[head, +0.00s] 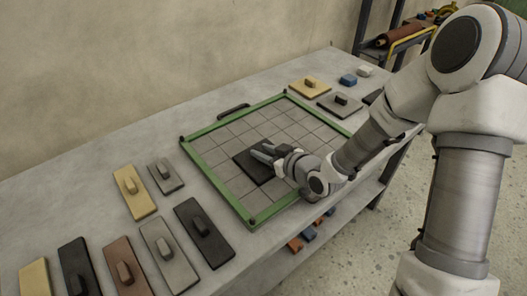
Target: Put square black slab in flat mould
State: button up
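The square black slab (247,170) is inside the flat mould, a green-framed tray (205,169) with a floor of grey square tiles. The slab is near the middle of the mould, toward its front side. I cannot tell whether it lies flat on the tiles or is held just above them. My gripper (262,153) is over the slab, at its middle. The slab's grip knob is hidden by my fingers, and the slab's right part is partly covered by my wrist. The view is too small to show whether my fingers are closed on the knob.
Several knobbed slabs, tan (134,191), grey (166,174), black (204,231) and brown (127,265), lie left of the mould. A shelf rack stands at the back right.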

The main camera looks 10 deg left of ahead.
jog(key=shift+o, duration=1.1)
jog(key=shift+s+f, duration=0.1)
jog(key=shift+f, duration=0.3)
jog(key=shift+r+p, duration=0.6)
jog(key=shift+p, duration=0.1)
jog(key=v, duration=0.3)
jog(key=p+v, duration=0.1)
jog(key=v, duration=0.2)
jog(key=p+v, duration=0.1)
jog(key=v, duration=0.2)
jog(key=shift+d+r, duration=0.2)
jog(key=shift+r, duration=0.25)
jog(key=shift+d+r+p, duration=0.1)
jog(key=shift+r+p, duration=0.15)
jog(key=shift+p, duration=0.95)
jog(key=p+v, duration=0.2)
jog(key=p, duration=0.3)
jog(key=shift+f, duration=0.15)
jog(key=shift+s+p, duration=0.1)
jog(key=shift+p, duration=0.25)
